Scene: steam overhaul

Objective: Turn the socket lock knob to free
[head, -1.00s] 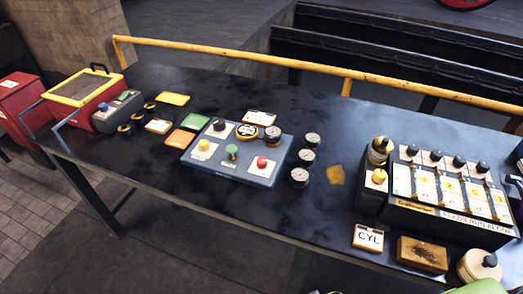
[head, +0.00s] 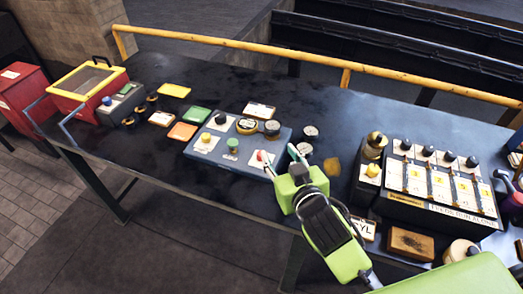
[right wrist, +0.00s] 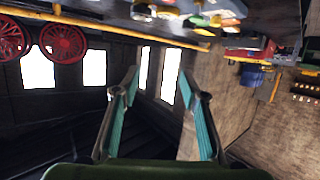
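The frames do not show which knob is the socket lock knob. A blue-grey panel (head: 228,172) on the bench carries a yellow knob (head: 205,137), a black knob (head: 220,118) and a green knob (head: 233,145). Its red knob is mostly hidden by my right gripper. A black box (head: 365,196) to the right has another yellow knob (head: 373,170) and several black-topped levers. My right gripper (head: 281,157) is open and empty, its fingers over the panel's right edge. Its spread fingers also show in the right wrist view (right wrist: 160,74). My left gripper is out of view.
Dark round pieces (head: 310,131) stand beside the panel. A wooden block (head: 411,243) and a round lidded pot (head: 460,252) sit at the front right. A yellow rail (head: 240,58) runs along the back. A red yellow-rimmed box (head: 88,84) stands at the left end.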

